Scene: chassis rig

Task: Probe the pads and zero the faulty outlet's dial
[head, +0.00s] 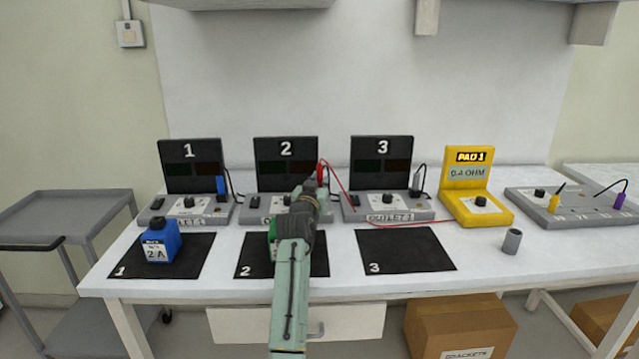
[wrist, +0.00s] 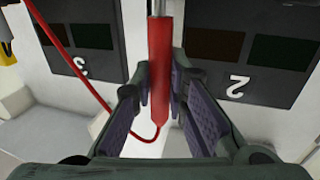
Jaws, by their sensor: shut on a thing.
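My gripper (head: 312,186) is shut on a red probe (wrist: 159,70), held in front of outlet 2's right side; its metal tip runs out of the wrist view. The probe also shows in the head view (head: 320,173). A red lead runs from it to the yellow meter (head: 465,180), which reads "PAD 1" and "0.4 OHM". Outlet 1 (head: 160,213), outlet 2 (head: 246,213) and outlet 3 (head: 420,209) each have a black back panel and a dial. My arm hides part of outlet 2. The pads are too small to tell clearly.
A blue "2 A" block (head: 162,244) stands on mat 1 (head: 195,262). A green object (head: 272,240) on mat 2 (head: 252,262) is mostly behind my arm. Mat 3 (head: 407,250) is bare. A grey cylinder (head: 511,241) and a grey plug board (head: 590,212) are at right.

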